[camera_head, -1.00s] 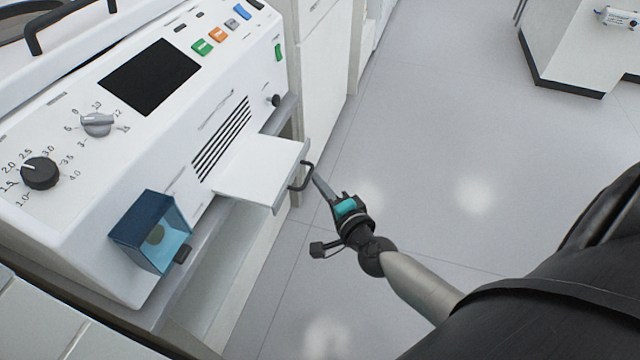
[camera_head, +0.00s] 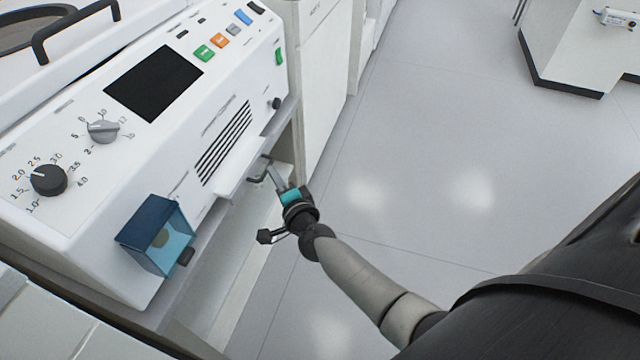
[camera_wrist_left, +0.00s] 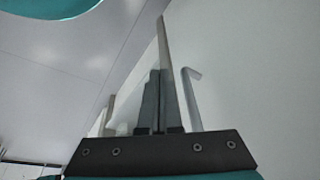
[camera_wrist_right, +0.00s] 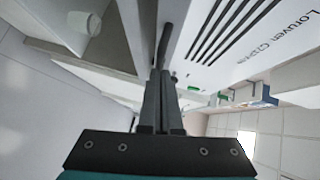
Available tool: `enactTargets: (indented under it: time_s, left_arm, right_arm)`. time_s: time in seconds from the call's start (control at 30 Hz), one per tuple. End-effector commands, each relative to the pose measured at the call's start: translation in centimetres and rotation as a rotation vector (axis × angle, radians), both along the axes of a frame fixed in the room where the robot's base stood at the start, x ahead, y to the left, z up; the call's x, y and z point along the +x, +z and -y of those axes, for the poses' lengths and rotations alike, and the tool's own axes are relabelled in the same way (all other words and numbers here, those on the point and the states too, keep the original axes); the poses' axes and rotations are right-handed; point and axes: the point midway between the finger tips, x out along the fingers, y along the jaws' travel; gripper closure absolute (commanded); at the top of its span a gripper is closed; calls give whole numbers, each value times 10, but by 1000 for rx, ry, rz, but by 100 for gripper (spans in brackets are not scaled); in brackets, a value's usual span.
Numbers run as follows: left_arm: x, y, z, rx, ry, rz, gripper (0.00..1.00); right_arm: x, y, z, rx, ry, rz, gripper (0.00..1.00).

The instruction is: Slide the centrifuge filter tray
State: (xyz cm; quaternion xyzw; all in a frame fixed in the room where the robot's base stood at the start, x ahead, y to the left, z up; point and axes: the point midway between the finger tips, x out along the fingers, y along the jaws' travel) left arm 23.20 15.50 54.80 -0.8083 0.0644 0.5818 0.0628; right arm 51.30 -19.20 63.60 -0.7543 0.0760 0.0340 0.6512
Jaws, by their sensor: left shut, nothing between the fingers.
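The white centrifuge filter tray (camera_head: 240,166) sticks out a short way from the front of the white machine, below its black vent slots. Its dark handle (camera_head: 256,179) is on the outer edge. My right gripper (camera_head: 272,168) is at the handle's outer side, its fingertips against or very close to it. In the right wrist view, its fingers (camera_wrist_right: 160,80) are together, with the dark handle bar (camera_wrist_right: 164,45) just beyond the tips. My left gripper is out of the head view. Its fingers (camera_wrist_left: 157,80) are shut and empty in the left wrist view.
A blue translucent box (camera_head: 158,236) projects from the machine front, left of the tray. Dials (camera_head: 48,180), a black screen (camera_head: 153,82) and coloured buttons are on the panel. A white cabinet (camera_head: 325,80) stands beyond.

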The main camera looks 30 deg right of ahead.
Motion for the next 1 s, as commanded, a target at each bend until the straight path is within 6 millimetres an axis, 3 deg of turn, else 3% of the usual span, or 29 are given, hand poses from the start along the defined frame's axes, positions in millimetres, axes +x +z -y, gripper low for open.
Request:
enactTargets:
  time_s: [0.1, 0.3, 1.0]
  left_arm:
    - [1, 2, 0, -1, 0, 5, 100]
    - [2, 6, 1, -2, 1, 11, 100]
    - [3, 11, 1, -4, 1, 18, 100]
  right_arm:
    - [19, 0, -17, 3, 1, 2, 100]
    - [35, -1, -30, 0, 0, 0, 100]
    - [40, 5, -36, 3, 6, 3, 100]
